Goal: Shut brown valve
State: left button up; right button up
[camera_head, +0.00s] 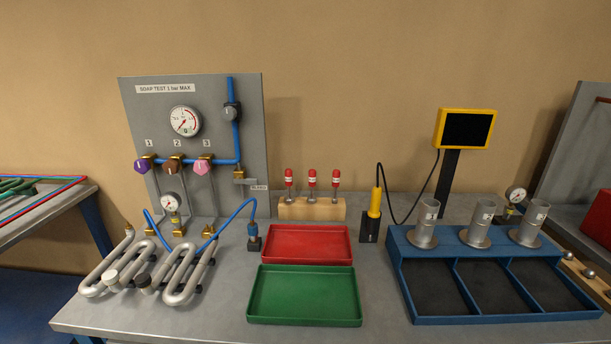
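The brown valve (171,167) is the middle of three knobs on the grey panel (245,120) at the left, under the label 2. It sits on a brass body below a blue pipe. A purple valve (142,167) is to its left under label 1, and a pink valve (202,166) is to its right under label 3. Whether the brown valve is open or shut cannot be told from its knob. Neither of my grippers shows in the head view.
Serpentine coils (182,275) lie on the bench below the panel, with blue hoses (233,215) near them. A red tray (310,245), a green tray (305,297) and a blue rack (400,265) with metal cylinders stand to the right.

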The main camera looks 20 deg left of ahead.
aim_at(170, 166)
jog(key=u, duration=1.3)
